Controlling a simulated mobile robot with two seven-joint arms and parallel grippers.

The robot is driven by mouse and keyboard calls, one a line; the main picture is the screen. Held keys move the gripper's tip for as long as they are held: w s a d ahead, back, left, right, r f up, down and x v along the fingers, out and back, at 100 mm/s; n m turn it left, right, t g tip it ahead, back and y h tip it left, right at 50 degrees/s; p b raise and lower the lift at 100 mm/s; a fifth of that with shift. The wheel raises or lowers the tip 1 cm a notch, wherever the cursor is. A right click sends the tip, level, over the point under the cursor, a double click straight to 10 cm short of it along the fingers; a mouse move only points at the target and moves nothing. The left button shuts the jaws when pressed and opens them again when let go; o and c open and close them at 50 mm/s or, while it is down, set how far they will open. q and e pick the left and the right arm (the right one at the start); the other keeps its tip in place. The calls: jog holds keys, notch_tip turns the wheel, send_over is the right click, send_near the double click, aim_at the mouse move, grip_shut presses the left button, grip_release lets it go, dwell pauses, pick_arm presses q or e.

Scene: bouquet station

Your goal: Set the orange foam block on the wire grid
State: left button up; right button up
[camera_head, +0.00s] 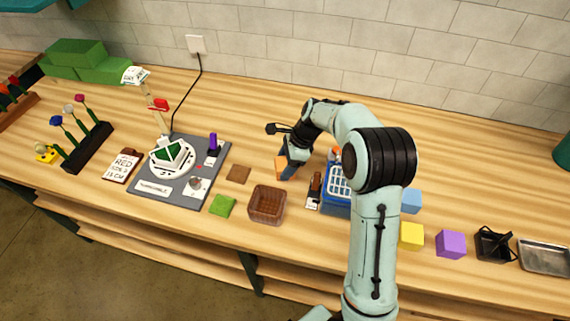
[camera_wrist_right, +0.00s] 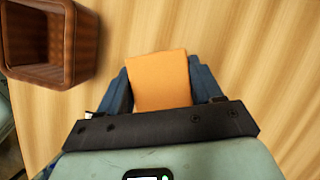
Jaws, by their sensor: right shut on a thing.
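The orange foam block (camera_head: 280,166) is between the fingers of my right gripper (camera_head: 287,168), over the middle of the table. In the right wrist view, the block (camera_wrist_right: 159,80) fills the gap between both blue fingers of the gripper (camera_wrist_right: 160,90), which is shut on it. I cannot tell whether the block touches the table. A white wire grid (camera_head: 339,183) lies on a blue tub to the right of the gripper, partly hidden behind my right arm. My left gripper is not in view.
A brown basket (camera_head: 267,204) stands in front of the gripper; it also shows in the wrist view (camera_wrist_right: 50,72). A small bottle (camera_head: 315,185) stands left of the tub. Yellow (camera_head: 411,235) and purple (camera_head: 451,244) blocks stand farther right. The table behind the gripper is clear.

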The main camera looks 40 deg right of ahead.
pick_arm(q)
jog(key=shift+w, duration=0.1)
pick_arm(e)
jog(key=shift+w, duration=0.1)
jog(key=shift+f, duration=0.15)
jog(key=o, duration=1)
jog(key=shift+r, duration=0.25)
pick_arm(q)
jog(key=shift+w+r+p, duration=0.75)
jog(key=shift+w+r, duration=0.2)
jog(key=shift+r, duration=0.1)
pick_arm(e)
jog(key=v, duration=1.2)
